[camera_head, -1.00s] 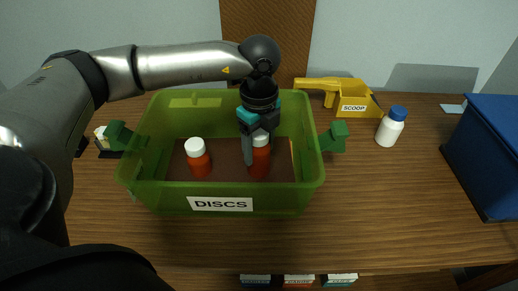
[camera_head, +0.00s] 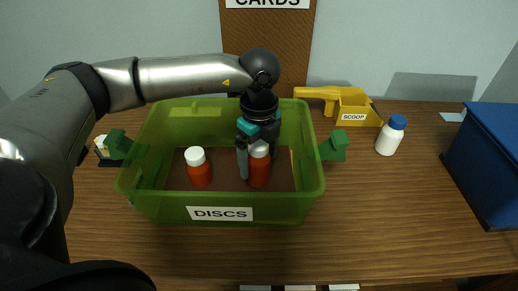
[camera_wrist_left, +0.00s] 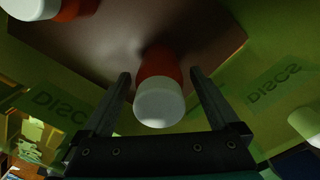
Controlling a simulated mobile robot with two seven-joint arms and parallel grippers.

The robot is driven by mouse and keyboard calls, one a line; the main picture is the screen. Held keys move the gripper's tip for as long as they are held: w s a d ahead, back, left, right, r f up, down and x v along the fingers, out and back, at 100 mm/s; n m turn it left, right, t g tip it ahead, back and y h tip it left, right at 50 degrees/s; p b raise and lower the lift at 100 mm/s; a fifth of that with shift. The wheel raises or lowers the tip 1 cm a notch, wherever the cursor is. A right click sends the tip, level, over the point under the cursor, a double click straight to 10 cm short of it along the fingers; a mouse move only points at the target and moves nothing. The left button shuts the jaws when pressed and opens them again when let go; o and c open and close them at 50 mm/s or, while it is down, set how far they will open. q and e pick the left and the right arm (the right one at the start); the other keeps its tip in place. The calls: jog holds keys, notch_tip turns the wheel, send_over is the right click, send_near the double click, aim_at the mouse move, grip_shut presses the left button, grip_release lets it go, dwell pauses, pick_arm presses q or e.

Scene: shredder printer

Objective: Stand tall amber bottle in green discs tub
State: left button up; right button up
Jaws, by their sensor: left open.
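The green see-through tub (camera_head: 160,204), labelled DISCS, stands on the desk. Two orange-red (amber) bottles with white caps stand upright inside it. The right one (camera_head: 259,174) looks slightly taller and stands between the fingers of my left gripper (camera_head: 258,170). The other bottle (camera_head: 199,171) stands to its left. In the left wrist view the right bottle (camera_wrist_left: 160,68) shows between the two open fingers (camera_wrist_left: 160,75), with a visible gap on each side. Part of its cap is hidden by the gripper in the head view. My right gripper is not in view.
A yellow scoop (camera_head: 355,108) and a white bottle with a blue cap (camera_head: 391,136) stand right of the tub. A blue box (camera_head: 485,160) is at the far right. The desk (camera_head: 400,220) in front of it is clear. The tub walls surround my gripper.

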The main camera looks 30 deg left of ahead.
pick_arm(q)
notch_tip(320, 180, up, 11)
jog(key=p, duration=0.3)
jog(key=shift+f, duration=0.15)
jog(key=shift+r+p, duration=0.3)
jog(key=shift+r, duration=0.5)
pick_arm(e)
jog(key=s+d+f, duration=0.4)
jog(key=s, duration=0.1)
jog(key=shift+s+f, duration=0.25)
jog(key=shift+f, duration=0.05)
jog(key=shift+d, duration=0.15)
